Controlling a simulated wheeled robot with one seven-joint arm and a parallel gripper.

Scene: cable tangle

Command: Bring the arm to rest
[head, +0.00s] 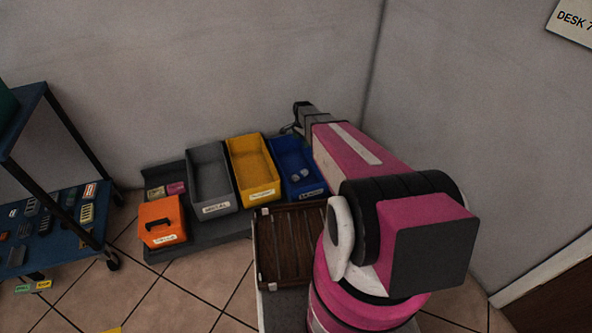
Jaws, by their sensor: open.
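My pink and black arm fills the right middle of the head view and reaches away toward the back wall. My gripper (297,117) is at its far end, small and dark, above and behind the blue bin (307,187). It is open, and I see nothing between its fingers. The arm hides part of the blue bin's right side and what lies behind it.
A grey bin (213,209), a yellow bin (258,198) and an orange box (162,236) stand on a dark platform (205,241). A brown slatted tray (262,272) is nearer me. A blue-shelved cart (62,262) stands left. Tiled floor (180,300) is open between.

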